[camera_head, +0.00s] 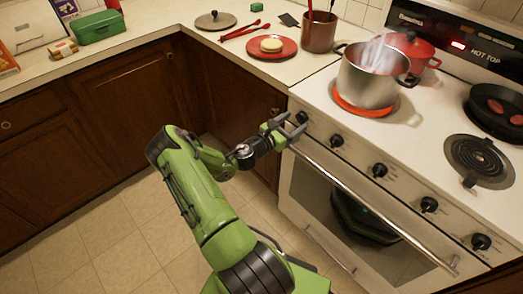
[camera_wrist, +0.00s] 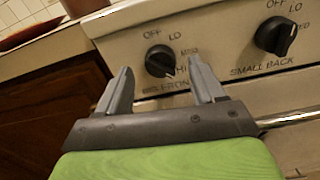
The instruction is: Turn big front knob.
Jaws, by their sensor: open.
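The big front knob (camera_wrist: 160,61) is a black dial on the stove's front panel. Its label below is partly blurred, and its white mark points down and right, near HI. In the head view it is the leftmost knob (camera_head: 302,117), at the panel's left end. My gripper (camera_wrist: 160,64) is open. In the wrist view its two grey fingers lie to the left and right of the knob with nothing held; I cannot tell whether they touch it. In the head view my gripper (camera_head: 289,127) is at the stove's front left corner, by this knob.
The small back knob (camera_wrist: 276,36) sits to the right. An oven handle (camera_head: 370,205) runs below the knobs. A steaming steel pot (camera_head: 366,82) stands on a glowing red burner (camera_head: 361,109). A red plate (camera_head: 272,48) lies on the left counter. Floor left of the stove is clear.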

